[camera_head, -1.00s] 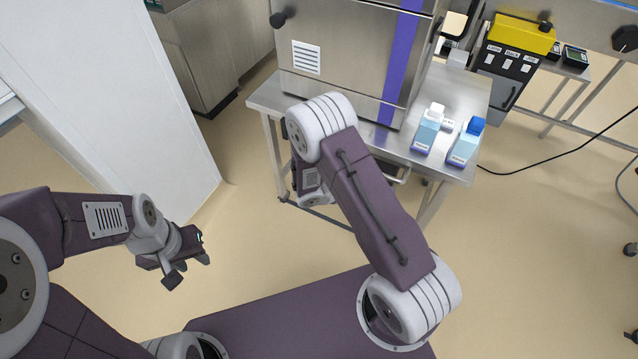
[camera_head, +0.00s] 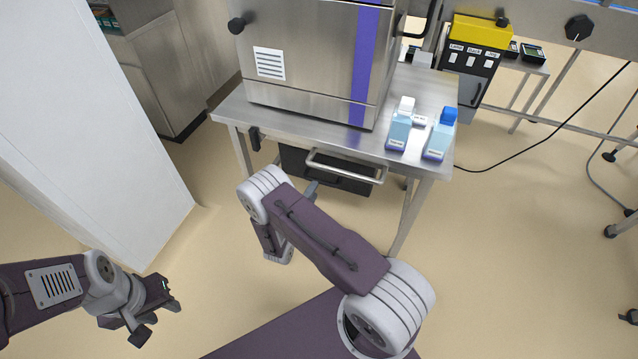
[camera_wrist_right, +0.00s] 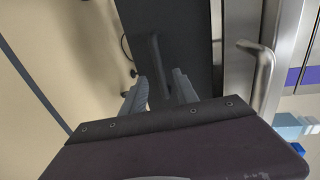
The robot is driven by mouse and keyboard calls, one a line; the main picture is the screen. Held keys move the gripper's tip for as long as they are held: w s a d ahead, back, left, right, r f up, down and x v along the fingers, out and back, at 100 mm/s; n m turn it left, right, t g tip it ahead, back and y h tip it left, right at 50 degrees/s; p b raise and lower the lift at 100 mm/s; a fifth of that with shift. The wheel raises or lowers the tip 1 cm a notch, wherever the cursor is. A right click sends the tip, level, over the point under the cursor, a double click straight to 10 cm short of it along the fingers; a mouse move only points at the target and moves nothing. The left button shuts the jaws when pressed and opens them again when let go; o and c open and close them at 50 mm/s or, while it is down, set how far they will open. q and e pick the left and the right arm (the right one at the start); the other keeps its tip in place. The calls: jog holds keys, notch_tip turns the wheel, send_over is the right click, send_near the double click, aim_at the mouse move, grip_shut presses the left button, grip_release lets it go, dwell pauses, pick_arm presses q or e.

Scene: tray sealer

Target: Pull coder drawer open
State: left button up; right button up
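A dark drawer front (camera_head: 294,160) sits under the steel table, behind a silver bar handle (camera_head: 345,172). In the right wrist view, the dark front (camera_wrist_right: 185,30) carries a black upright handle (camera_wrist_right: 157,62), and the silver bar (camera_wrist_right: 265,75) lies to its right. My right gripper (camera_wrist_right: 160,88) is open, its fingers pointing at the dark front on either side of the black handle's lower end. Contact cannot be told. In the head view that gripper (camera_head: 312,188) is mostly hidden by its arm. My left gripper (camera_head: 158,318) is open and empty, low at the left, far from the drawer.
A steel machine (camera_head: 310,60) stands on the table (camera_head: 240,110). Two bottles, white-capped (camera_head: 399,130) and blue-capped (camera_head: 439,138), stand near the table's right edge. A black unit with a yellow top (camera_head: 480,35) is behind. A white panel (camera_head: 90,130) stands at left. Floor in front is clear.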

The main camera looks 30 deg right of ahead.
aim_at(320, 180)
jog(key=b+x, duration=0.2)
jog(key=x, duration=0.4)
jog(key=shift+d+f, duration=0.15)
jog(key=shift+f, duration=0.05)
jog(key=shift+w+d, duration=0.25)
jog(key=shift+w, duration=0.05)
grip_shut()
jog(key=shift+s, duration=0.1)
dwell(0.7)
